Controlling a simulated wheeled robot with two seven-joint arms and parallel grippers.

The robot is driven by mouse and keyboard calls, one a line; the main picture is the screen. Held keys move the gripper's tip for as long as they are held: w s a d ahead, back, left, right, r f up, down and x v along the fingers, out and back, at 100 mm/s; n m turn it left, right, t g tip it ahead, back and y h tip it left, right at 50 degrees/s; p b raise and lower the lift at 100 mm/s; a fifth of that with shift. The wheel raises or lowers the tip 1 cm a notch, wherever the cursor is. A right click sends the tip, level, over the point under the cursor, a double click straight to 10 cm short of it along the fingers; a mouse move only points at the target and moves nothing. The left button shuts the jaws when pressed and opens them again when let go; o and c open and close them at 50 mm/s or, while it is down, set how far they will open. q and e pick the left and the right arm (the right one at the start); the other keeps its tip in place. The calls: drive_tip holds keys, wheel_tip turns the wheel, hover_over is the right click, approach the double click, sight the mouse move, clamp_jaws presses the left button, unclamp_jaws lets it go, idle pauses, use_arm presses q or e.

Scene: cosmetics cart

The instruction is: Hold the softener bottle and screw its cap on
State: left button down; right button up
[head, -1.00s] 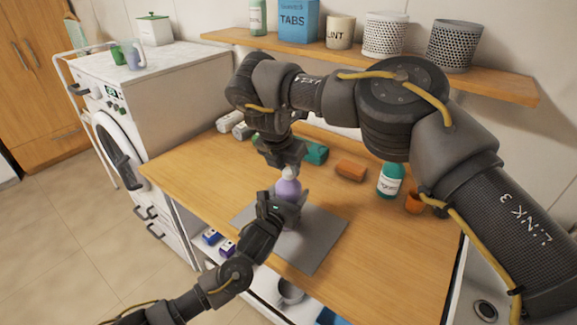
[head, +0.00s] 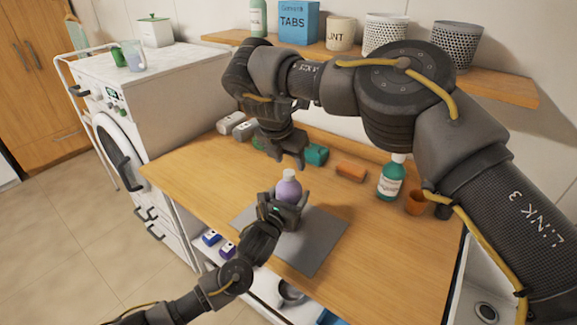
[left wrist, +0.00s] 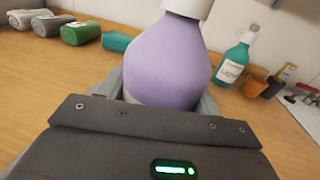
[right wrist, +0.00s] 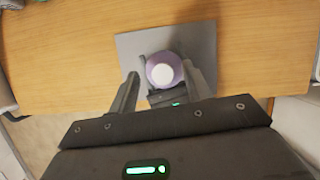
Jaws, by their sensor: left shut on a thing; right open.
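The softener bottle (head: 289,190) is lilac and stands upright over the grey mat (head: 318,238). A white cap (head: 290,174) sits on its top; it also shows from above in the right wrist view (right wrist: 163,73). My left gripper (head: 290,206) is shut around the bottle's body, which fills the left wrist view (left wrist: 166,62). My right gripper (head: 287,160) is open and empty above and behind the bottle, apart from the cap. In the right wrist view its fingers (right wrist: 165,80) stand wide on either side of the bottle below. Whether the cap is fully tight cannot be told.
A teal-green bottle (head: 390,180), an orange cup (head: 414,202) and an orange-brown block (head: 351,172) stand to the right. Rolled towels (head: 243,130) lie at the back left. A shelf (head: 480,82) with containers runs along the wall. The front right of the worktop is clear.

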drive_tip(key=shift+r, duration=0.85)
drive_tip(key=o, duration=0.6)
drive_tip(key=shift+c, duration=0.2)
drive_tip(key=v, duration=0.7)
drive_tip(key=shift+r, duration=0.25)
drive_tip(key=shift+s, duration=0.1)
use_arm(q)
drive_tip(key=shift+c, duration=1.3)
unclamp_jaws()
